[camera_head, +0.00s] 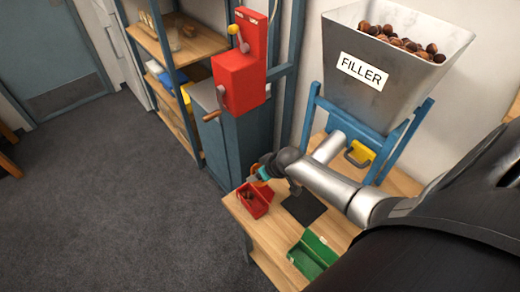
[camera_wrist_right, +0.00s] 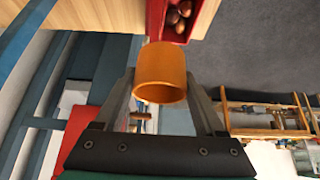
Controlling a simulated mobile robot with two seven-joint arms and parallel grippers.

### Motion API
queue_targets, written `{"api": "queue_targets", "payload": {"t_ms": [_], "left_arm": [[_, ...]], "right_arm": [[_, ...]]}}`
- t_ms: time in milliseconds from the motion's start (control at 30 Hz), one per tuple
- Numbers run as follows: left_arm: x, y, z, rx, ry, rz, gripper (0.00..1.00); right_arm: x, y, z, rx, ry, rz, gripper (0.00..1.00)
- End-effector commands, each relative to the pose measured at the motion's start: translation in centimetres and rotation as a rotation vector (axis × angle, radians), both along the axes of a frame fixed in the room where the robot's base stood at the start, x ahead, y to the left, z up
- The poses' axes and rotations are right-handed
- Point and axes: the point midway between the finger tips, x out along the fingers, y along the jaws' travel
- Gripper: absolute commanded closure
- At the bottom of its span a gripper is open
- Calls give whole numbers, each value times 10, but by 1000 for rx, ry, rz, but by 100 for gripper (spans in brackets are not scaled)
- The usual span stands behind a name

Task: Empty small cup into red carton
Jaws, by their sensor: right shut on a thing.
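The small orange cup (camera_wrist_right: 162,70) is held between the fingers of my right gripper (camera_wrist_right: 163,88) in the wrist view. Its open rim faces the lower part of that picture; I see no chestnuts at its mouth, but its depth is hidden. The red carton (camera_head: 261,210) stands open on the wooden table in the head view, with some chestnuts inside. It also shows at the top of the wrist view (camera_wrist_right: 156,18). In the head view my right gripper (camera_head: 262,173) and the cup are small, just above the carton's far side. My left gripper is not in view.
A green open carton (camera_head: 313,255) stands on the table (camera_head: 268,238) nearer me. A dark square pad (camera_head: 304,207) lies beside the red carton. The FILLER hopper (camera_head: 385,75) with chestnuts stands behind on a blue frame. A red machine (camera_head: 240,78) stands on a cabinet at the left.

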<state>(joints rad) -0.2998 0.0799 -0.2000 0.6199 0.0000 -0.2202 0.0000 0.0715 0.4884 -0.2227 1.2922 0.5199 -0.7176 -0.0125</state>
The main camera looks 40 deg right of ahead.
Motion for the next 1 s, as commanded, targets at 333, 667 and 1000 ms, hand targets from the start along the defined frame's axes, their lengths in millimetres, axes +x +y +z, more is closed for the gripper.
{"api": "queue_targets", "payload": {"t_ms": [333, 667, 1000], "left_arm": [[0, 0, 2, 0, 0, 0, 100], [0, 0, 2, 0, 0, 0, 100], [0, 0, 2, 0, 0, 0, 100]], "right_arm": [[-25, 17, 35, -2, -1, 3, 100], [-39, 26, 56, -3, 0, -1, 100], [-38, 26, 56, -2, 0, -1, 100]]}}
